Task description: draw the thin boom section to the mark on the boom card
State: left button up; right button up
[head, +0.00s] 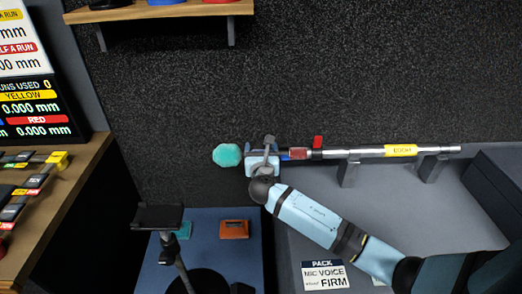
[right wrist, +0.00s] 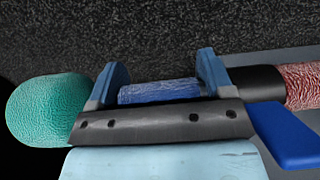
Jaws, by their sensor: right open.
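The boom lies level across the head view, with a silver pole (head: 367,153) held on dark brackets. A teal foam ball (head: 227,155) is at its left end. A red-wrapped section (head: 299,154) and a red lever (head: 317,142) sit right of my gripper. My right gripper (head: 264,157) is open at the boom's left part. In the right wrist view, a blue-wrapped section (right wrist: 160,91) shows between its spread fingers; I cannot tell whether they touch it. A blue lever (right wrist: 284,136) is just right of them. No card named boom card is readable. My left gripper is out of view.
A black readout board (head: 38,110) shows 0.000 mm for yellow and red. A black stand (head: 158,216) and an orange block (head: 234,229) are in front. A wooden shelf (head: 160,11) is above.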

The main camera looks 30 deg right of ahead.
aim_at(225, 151)
jog(key=c, duration=1)
jog(key=shift+w+a, duration=0.15)
jog(key=shift+a, duration=0.25)
jog(key=w+a, duration=0.1)
jog(key=a, duration=0.2)
jog(key=w+a+p, duration=0.1)
jog(key=w+a, duration=0.1)
jog(key=a, duration=0.1)
jog(key=w+a, duration=0.1)
jog(key=a, duration=0.2)
jog(key=shift+w+a+p, duration=0.1)
jog(key=shift+w+p, duration=0.1)
jog(key=shift+p, duration=0.2)
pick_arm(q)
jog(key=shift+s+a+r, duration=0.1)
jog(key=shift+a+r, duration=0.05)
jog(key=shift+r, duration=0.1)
pick_arm(e)
jog(key=o, duration=1)
pick_arm(q)
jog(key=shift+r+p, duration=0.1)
jog(key=shift+p, duration=0.35)
pick_arm(e)
jog(key=v, duration=1.4)
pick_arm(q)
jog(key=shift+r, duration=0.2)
